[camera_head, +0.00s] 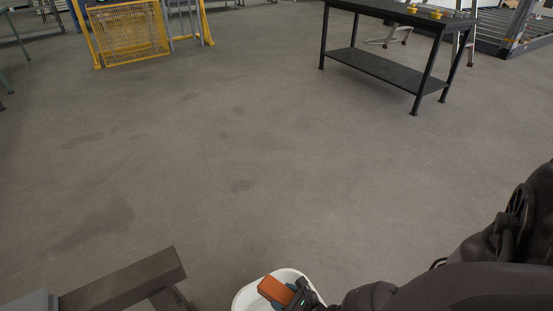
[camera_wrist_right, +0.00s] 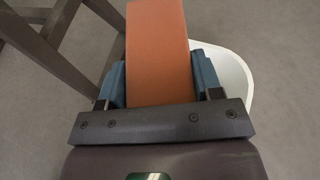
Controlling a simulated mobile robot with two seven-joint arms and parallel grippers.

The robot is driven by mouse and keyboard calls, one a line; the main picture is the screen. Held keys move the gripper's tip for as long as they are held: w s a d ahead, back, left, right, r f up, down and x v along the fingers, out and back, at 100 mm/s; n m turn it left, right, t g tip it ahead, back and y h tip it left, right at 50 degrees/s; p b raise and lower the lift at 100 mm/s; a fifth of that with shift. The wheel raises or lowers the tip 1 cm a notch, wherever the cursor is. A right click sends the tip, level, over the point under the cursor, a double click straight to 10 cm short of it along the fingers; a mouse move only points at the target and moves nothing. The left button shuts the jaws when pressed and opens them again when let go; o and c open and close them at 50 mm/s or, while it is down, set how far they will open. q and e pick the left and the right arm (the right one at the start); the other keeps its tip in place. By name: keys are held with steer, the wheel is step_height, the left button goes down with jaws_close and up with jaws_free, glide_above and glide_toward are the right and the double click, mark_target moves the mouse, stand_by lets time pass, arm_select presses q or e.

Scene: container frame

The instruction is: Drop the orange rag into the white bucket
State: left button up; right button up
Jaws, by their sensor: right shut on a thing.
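The orange rag (camera_head: 276,290) looks like a flat folded block. It also shows large in the right wrist view (camera_wrist_right: 157,55). My right gripper (camera_head: 297,295) is shut on it, with a blue finger on each side of it in the right wrist view (camera_wrist_right: 158,85). The white bucket (camera_head: 243,297) is at the bottom of the head view, and its rim also shows behind the rag in the right wrist view (camera_wrist_right: 238,75). The rag appears above the bucket's opening; its height over the rim cannot be told. The bucket's lower part is out of view. My left gripper is not in view.
A dark wooden piece of furniture (camera_head: 125,281) stands left of the bucket, and its legs show in the right wrist view (camera_wrist_right: 45,45). A black two-level table (camera_head: 385,66) and a yellow mesh frame (camera_head: 130,32) stand far back. The grey floor between is clear.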

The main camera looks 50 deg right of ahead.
arm_select(q)
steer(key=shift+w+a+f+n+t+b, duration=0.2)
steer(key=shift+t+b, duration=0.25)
steer(key=shift+b, duration=1.05)
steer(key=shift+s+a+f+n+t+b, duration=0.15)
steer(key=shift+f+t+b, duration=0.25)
steer(key=shift+b, duration=1.05)
arm_select(e)
step_height(320, 180, down, 13)
steer(key=s+d+n+y, duration=0.1)
steer(key=s, duration=0.1)
steer(key=shift+s+d+r, duration=0.2)
steer(key=shift+s+d, duration=0.1)
steer(key=shift+d, duration=0.05)
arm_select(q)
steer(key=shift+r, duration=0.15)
arm_select(e)
steer(key=o, duration=1)
arm_select(q)
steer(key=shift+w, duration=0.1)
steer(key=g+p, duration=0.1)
steer(key=p, duration=0.1)
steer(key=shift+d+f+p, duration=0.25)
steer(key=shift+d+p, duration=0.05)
steer(key=shift+p, duration=0.05)
arm_select(e)
steer(key=v, duration=1)
steer(key=shift+s+d+r, duration=0.2)
steer(key=shift+s+r, duration=0.05)
steer(key=shift+s, duration=0.05)
